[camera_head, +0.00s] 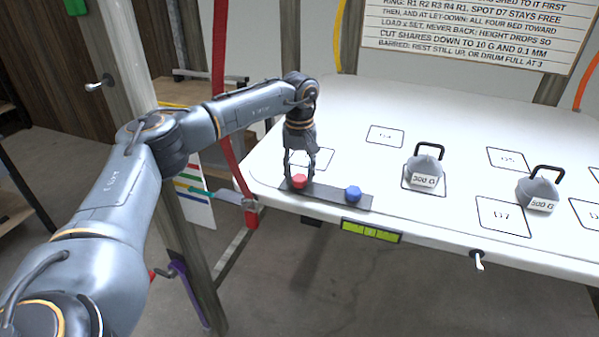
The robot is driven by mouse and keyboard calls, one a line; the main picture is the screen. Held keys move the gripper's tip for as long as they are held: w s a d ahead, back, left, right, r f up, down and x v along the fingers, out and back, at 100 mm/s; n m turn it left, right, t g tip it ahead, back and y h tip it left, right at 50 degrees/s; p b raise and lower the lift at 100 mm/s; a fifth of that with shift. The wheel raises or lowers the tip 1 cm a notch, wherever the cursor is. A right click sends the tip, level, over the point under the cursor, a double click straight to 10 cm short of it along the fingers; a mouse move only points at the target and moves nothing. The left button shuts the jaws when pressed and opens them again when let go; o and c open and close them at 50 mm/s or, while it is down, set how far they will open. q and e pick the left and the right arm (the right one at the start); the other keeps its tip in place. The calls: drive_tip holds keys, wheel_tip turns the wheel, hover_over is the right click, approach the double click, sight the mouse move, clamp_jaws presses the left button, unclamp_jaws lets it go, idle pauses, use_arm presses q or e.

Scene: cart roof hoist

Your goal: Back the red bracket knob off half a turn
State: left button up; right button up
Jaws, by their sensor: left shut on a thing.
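The red bracket knob (299,181) sits on the left end of a dark grey bracket strip (325,194) along the near left edge of the white table. My left gripper (299,178) points down over the red knob and is shut on it, with a finger on each side. A blue knob (353,193) sits on the right part of the same strip, apart from the gripper. My right gripper does not show.
A yellow-green level (371,231) is on the table's front edge. A red strap (222,80) hangs left of the table.

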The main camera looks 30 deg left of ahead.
use_arm(q)
drive_tip(key=n+p, duration=0.1)
drive_tip(key=n, duration=1)
drive_tip(key=shift+p, duration=0.35)
drive_tip(key=n, duration=0.6)
drive_tip(key=shift+p, duration=0.3)
drive_tip(key=n, duration=0.6)
drive_tip(key=shift+s+p, duration=0.1)
drive_tip(key=shift+p, duration=0.25)
drive_tip(key=n, duration=0.5)
drive_tip(key=shift+n+p, duration=0.3)
drive_tip(key=shift+p, duration=0.05)
drive_tip(key=n, duration=0.5)
drive_tip(key=shift+d+p, duration=0.1)
drive_tip(key=shift+p, duration=0.3)
drive_tip(key=n+p, duration=0.1)
drive_tip(key=n, duration=0.5)
drive_tip(key=shift+s+f, duration=0.1)
drive_tip(key=n+p, duration=0.1)
drive_tip(key=n, duration=0.4)
drive_tip(key=shift+f+n, duration=0.1)
drive_tip(key=shift+n, duration=0.2)
